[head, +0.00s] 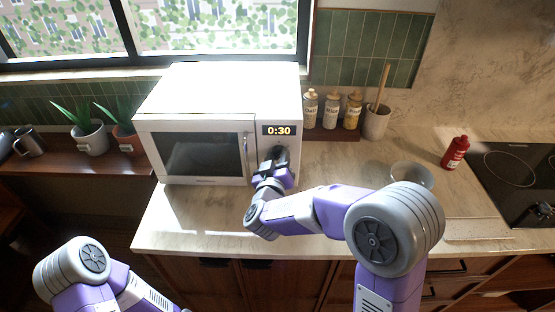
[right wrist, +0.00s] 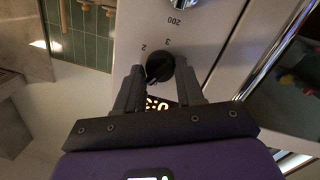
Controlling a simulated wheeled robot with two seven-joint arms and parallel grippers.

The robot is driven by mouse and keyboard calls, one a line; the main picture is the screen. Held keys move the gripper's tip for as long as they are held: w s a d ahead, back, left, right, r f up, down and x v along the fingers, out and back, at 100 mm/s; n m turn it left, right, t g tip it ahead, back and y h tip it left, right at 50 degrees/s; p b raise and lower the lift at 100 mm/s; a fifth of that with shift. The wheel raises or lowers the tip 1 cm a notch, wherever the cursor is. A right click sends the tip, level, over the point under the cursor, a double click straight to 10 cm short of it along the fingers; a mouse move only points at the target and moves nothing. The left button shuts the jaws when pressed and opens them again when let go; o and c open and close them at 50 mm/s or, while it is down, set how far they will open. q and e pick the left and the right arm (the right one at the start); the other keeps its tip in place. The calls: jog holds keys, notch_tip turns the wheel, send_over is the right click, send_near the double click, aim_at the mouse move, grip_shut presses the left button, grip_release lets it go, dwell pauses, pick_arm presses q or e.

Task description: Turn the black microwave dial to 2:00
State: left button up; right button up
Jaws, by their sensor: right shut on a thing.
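The white microwave (head: 215,95) stands on the counter with its door shut. Its display (head: 278,130) reads 0:30. The black dial (right wrist: 160,67) sits on the panel below the display, and in the head view it is largely hidden by my right gripper (head: 270,168). In the right wrist view my right gripper (right wrist: 160,75) has one finger on each side of the dial and is shut on it. Printed marks 2, 3 and 200 show around the dial; its exact pointer direction is hard to read. My left arm shows at the lower left, its gripper out of view.
Labelled jars (head: 331,110) and a utensil pot (head: 376,122) stand right of the microwave. A glass bowl (head: 411,174), a red bottle (head: 455,152) and a black cooktop (head: 515,175) are farther right. Potted plants (head: 90,137) stand at left. The counter before the microwave is clear.

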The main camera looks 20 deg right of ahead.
jog(key=m+y+b, duration=0.1)
jog(key=m, duration=0.3)
jog(key=m+b, duration=0.3)
jog(key=m, duration=0.1)
jog(key=shift+d+y, duration=0.15)
jog(key=shift+y, duration=0.15)
jog(key=m+y+b, duration=0.1)
jog(key=m+b, duration=0.2)
jog(key=m, duration=0.1)
jog(key=shift+f, duration=0.1)
jog(key=shift+d+m+y+b, duration=0.1)
jog(key=shift+m+y+b, duration=0.3)
jog(key=shift+m+b, duration=1.4)
jog(key=shift+r+t, duration=0.2)
jog(key=shift+t, duration=0.1)
jog(key=o, duration=1)
